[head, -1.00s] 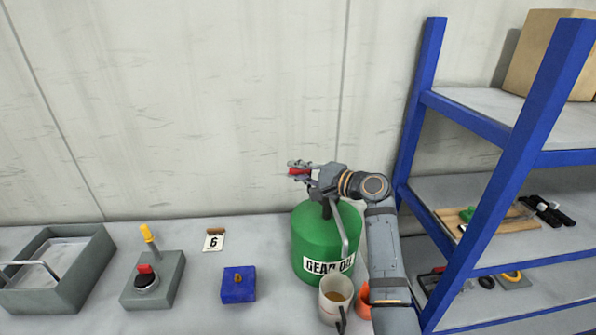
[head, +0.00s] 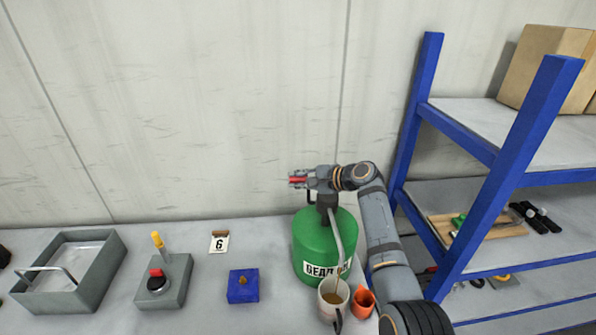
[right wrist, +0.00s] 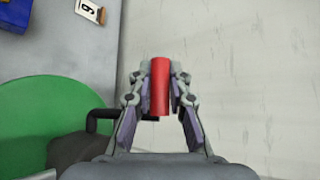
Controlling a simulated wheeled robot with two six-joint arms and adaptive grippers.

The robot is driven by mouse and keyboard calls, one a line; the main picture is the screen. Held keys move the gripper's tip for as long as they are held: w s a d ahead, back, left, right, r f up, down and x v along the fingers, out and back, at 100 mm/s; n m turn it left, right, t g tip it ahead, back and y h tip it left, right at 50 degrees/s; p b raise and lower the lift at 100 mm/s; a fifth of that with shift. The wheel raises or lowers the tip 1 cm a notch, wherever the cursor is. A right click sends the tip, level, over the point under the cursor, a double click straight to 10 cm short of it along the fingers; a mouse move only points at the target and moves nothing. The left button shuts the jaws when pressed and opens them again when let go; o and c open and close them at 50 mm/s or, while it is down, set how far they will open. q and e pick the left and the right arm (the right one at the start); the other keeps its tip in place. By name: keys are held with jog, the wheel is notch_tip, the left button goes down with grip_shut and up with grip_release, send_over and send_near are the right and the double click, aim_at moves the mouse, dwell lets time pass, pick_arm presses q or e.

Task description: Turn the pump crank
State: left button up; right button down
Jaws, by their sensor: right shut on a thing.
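The green gear oil drum (head: 311,240) stands on the bench, with a dark pump and a bent grey spout on top. The spout's end hangs over a white mug (head: 332,303) in front of the drum. The pump crank's red handle (right wrist: 160,88) is between the fingers of my right gripper (right wrist: 160,95), which is shut on it. In the head view my right gripper (head: 300,179) is above the drum, pointing left, with a bit of red between its fingers. The black crank arm (right wrist: 98,118) shows beside the drum in the right wrist view. My left gripper is not in view.
An orange cup (head: 362,303) stands right of the mug. A blue block (head: 243,286), a grey switch box (head: 176,281), a number 6 card (head: 219,243) and a grey tray (head: 108,274) are to the left. A blue shelf (head: 418,125) stands at the right.

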jog(key=shift+w+f+m+g, duration=0.1)
jog(key=shift+w+m+g, duration=0.2)
jog(key=shift+w, duration=0.05)
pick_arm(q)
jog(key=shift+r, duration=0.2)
pick_arm(e)
jog(key=shift+w+a+f+m+g+h, duration=0.1)
jog(key=shift+w+f+m+g+h, duration=0.2)
jog(key=shift+w+g+h, duration=0.15)
jog(key=shift+s, duration=0.1)
